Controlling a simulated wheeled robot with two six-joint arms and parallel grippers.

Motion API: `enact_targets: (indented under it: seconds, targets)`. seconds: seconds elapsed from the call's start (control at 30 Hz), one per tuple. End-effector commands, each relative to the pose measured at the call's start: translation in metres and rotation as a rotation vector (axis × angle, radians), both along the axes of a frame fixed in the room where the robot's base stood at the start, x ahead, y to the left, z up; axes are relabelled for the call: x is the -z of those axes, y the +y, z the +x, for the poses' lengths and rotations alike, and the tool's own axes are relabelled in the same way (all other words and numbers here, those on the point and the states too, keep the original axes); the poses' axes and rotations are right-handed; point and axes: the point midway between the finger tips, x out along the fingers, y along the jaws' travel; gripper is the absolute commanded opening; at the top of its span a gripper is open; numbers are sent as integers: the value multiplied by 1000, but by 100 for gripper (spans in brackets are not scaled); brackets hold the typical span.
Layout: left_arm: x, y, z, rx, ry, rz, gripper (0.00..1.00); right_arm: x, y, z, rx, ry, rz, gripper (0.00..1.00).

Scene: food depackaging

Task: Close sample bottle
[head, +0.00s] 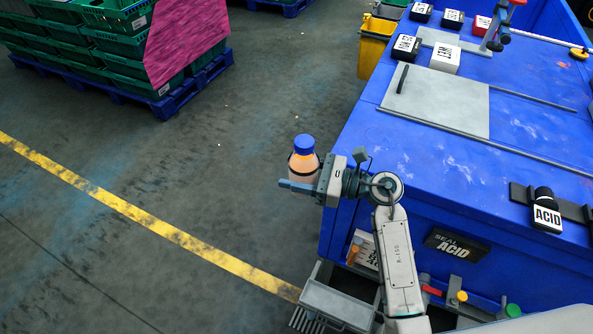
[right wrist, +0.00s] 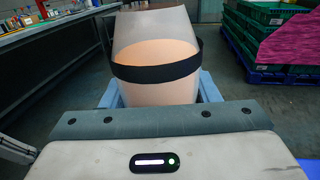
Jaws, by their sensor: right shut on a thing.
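The sample bottle (head: 302,165) is peach-orange, with a dark band around it and a blue cap (head: 303,144) on top. It stands about upright in the head view, held out over the floor to the left of the blue bench. My right gripper (head: 298,174) is shut on the bottle, its fingers around the body below the cap. In the right wrist view the bottle (right wrist: 155,75) sits between the blue-grey fingers, its black band in front; its top is cut off there. I cannot tell how tight the cap is. My left gripper is not in view.
Green crates (head: 120,45) on a blue pallet stand at the back left. The floor at left is clear.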

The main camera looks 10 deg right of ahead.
Motion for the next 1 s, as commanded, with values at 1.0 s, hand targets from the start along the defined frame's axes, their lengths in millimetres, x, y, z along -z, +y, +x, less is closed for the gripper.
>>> enact_targets:
  seconds: [1.0]
  targets:
    - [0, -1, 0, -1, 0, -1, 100, -25, -151, -24, 702, -2, 2, 0]
